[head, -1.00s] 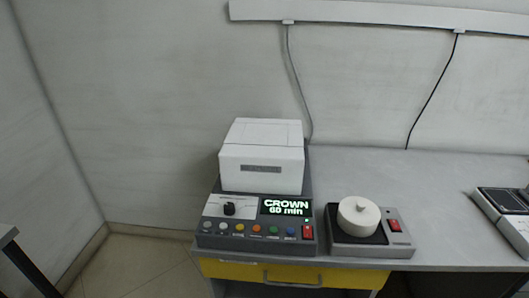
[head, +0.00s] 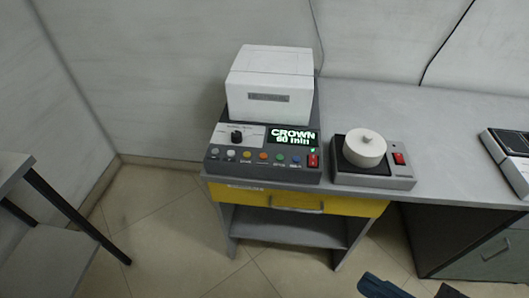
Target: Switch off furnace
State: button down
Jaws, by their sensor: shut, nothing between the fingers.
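The furnace (head: 268,98) is a white box on a grey base at the left end of the bench. Its sloping control panel (head: 220,166) has a black knob (head: 237,137), a row of several coloured buttons and a red switch (head: 313,161) at the right end. Its display (head: 293,137) is lit and reads "CROWN 60 min". A small green light shows above the red switch. The switch's rocker position is too small to tell. My gripper is not in view; only dark blue parts of my arm show at the bottom right edge.
Right of the furnace, a grey device (head: 372,182) carries a white lidded pot (head: 365,147) and has its own red switch (head: 399,158). Another device (head: 512,150) lies at the right edge. A yellow drawer (head: 265,199) is below the furnace. A side table (head: 40,250) stands left.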

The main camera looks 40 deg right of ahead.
aim_at(312, 158)
jog(key=k+l+u, duration=0.15)
jog(key=l, duration=0.2)
jog(key=k+l+u, duration=0.1)
jog(key=l, duration=0.25)
jog(key=k+l+u, duration=0.35)
jog(key=k, duration=0.25)
